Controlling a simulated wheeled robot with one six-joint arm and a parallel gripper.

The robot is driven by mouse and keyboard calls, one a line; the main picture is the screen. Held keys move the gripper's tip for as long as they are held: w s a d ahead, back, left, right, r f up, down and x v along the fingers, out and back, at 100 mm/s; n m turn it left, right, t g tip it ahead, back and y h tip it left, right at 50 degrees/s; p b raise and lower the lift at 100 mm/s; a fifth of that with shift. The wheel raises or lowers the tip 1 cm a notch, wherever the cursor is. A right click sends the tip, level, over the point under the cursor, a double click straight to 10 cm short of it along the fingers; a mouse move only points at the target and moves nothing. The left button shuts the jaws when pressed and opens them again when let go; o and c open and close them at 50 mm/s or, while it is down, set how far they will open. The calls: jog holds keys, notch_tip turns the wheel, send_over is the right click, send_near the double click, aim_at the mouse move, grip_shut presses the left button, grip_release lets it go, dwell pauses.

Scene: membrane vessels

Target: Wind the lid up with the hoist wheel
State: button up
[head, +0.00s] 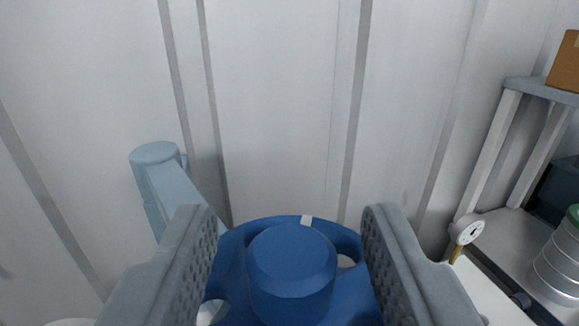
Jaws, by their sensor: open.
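A blue hoist wheel (345,300) lies low in the middle of the head view, with a raised round blue hub (290,265) and a small white mark on its far rim. My gripper (288,222) is open, one grey ridged finger on each side of the hub. The fingers overlap the wheel in the picture; whether they touch it I cannot tell. A light blue-grey post or arm (165,190) rises behind the left finger. The lid is not in view.
A pale ribbed wall (280,110) stands behind. At right, a grey shelf (535,88) carries a cardboard box (566,62); below are a dial gauge (467,230) and a ribbed metal container (562,258) with a green top. The space above the wheel is clear.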

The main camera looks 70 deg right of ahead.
jog(key=shift+w+d, duration=0.25)
jog(key=shift+d, duration=0.45)
jog(key=shift+c, duration=0.3)
jog(key=c, duration=0.9)
jog(key=shift+s+n+t+y, duration=0.1)
jog(key=shift+n+t+y, duration=0.3)
jog(key=shift+n+t, duration=0.45)
jog(key=shift+n+t+y, duration=0.85)
jog(key=shift+t+y, duration=0.05)
jog(key=shift+t, duration=0.55)
jog(key=o, duration=1)
jog(key=shift+c, duration=0.2)
